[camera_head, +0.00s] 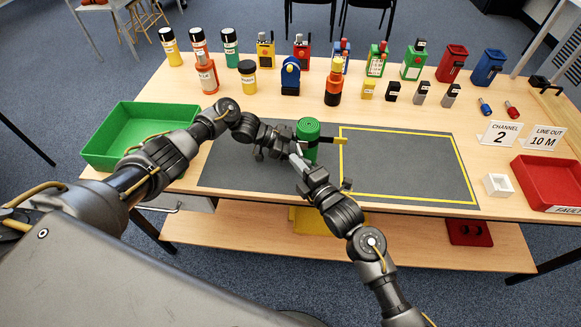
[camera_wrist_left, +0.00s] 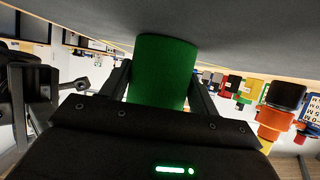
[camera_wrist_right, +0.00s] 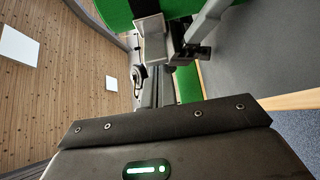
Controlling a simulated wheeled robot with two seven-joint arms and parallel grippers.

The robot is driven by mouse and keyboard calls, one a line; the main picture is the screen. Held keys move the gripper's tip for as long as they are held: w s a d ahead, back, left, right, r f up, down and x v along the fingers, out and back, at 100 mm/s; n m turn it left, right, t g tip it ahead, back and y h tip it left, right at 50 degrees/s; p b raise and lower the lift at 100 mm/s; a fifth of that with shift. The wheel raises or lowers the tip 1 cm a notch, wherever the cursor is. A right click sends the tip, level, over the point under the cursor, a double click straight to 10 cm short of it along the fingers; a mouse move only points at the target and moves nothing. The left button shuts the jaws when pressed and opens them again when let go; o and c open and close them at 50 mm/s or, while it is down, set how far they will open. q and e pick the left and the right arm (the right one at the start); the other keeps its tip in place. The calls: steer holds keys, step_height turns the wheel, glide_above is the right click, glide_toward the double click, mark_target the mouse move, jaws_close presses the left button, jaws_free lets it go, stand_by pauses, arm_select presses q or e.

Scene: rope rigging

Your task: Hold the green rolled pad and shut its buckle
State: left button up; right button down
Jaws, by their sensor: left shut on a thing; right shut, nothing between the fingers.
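The green rolled pad (camera_head: 308,129) stands upright on the dark mat, its spiral top showing in the head view. My left gripper (camera_head: 290,143) is shut on the pad from the left; in the left wrist view the pad (camera_wrist_left: 162,72) fills the space between its two fingers. My right gripper (camera_head: 299,163) is shut and empty at the pad's near side. In the right wrist view a pale grey block, perhaps the buckle (camera_wrist_right: 154,42), is beside the fingers; whether it is shut I cannot tell.
The dark mat (camera_head: 235,168) has a clear yellow-outlined area (camera_head: 405,165) at right. A green tray (camera_head: 100,150) is at left, a red tray (camera_head: 545,183) and small white box (camera_head: 498,185) at right. Several bottles, radios and containers line the table's back.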

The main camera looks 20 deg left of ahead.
steer(key=shift+w+d, duration=0.15)
steer(key=shift+w+d, duration=0.1)
stand_by(0.4)
